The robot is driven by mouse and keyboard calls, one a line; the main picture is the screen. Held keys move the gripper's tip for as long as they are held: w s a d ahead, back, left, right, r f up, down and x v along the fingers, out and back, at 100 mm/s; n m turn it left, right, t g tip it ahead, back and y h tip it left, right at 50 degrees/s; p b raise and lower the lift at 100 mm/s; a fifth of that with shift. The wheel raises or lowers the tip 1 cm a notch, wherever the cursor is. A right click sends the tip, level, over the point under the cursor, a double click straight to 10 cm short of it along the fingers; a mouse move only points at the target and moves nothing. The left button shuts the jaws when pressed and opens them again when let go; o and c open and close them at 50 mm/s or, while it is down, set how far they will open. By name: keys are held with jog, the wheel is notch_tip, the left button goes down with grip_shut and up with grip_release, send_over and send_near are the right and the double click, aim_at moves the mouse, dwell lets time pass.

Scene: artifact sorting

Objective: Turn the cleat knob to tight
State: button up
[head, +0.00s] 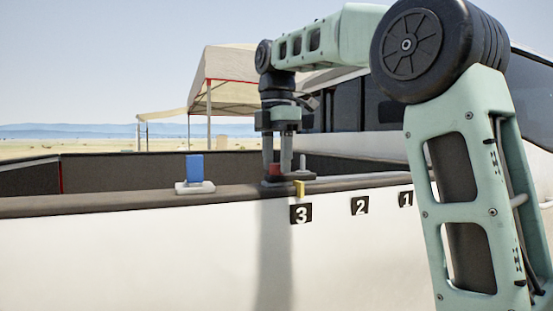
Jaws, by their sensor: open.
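My gripper (278,165) points straight down over the truck bed rail, above the label 3. Its two fingers are apart, one on each side of a small red knob (275,170). The red knob sits low between the fingertips on a dark base on the rail. I cannot tell whether the fingers touch it. A small yellow piece (299,188) stands at the rail's edge just right of the knob. A blue block-shaped knob (194,167) stands upright on a light base on the rail to the left, apart from my gripper. No tight marking is readable.
The bed rail (120,202) runs across the view above the white truck side (130,260). Labels 3 (301,214), 2 (360,205) and 1 (405,199) are on that side. A canopy (235,65) stands behind. The rail between the two knobs is clear.

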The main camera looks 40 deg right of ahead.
jog(key=c, duration=1)
jog(key=shift+o, duration=0.2)
jog(key=m+p, duration=0.2)
jog(key=m, duration=0.1)
jog(key=shift+r+m, duration=0.15)
jog(key=shift+m, duration=0.25)
jog(key=m+p, duration=0.2)
jog(key=m, duration=0.3)
jog(key=m+p, duration=0.1)
jog(key=m, duration=0.4)
jog(key=shift+p, duration=0.4)
jog(key=shift+m+p, duration=0.45)
jog(key=shift+m, duration=1.65)
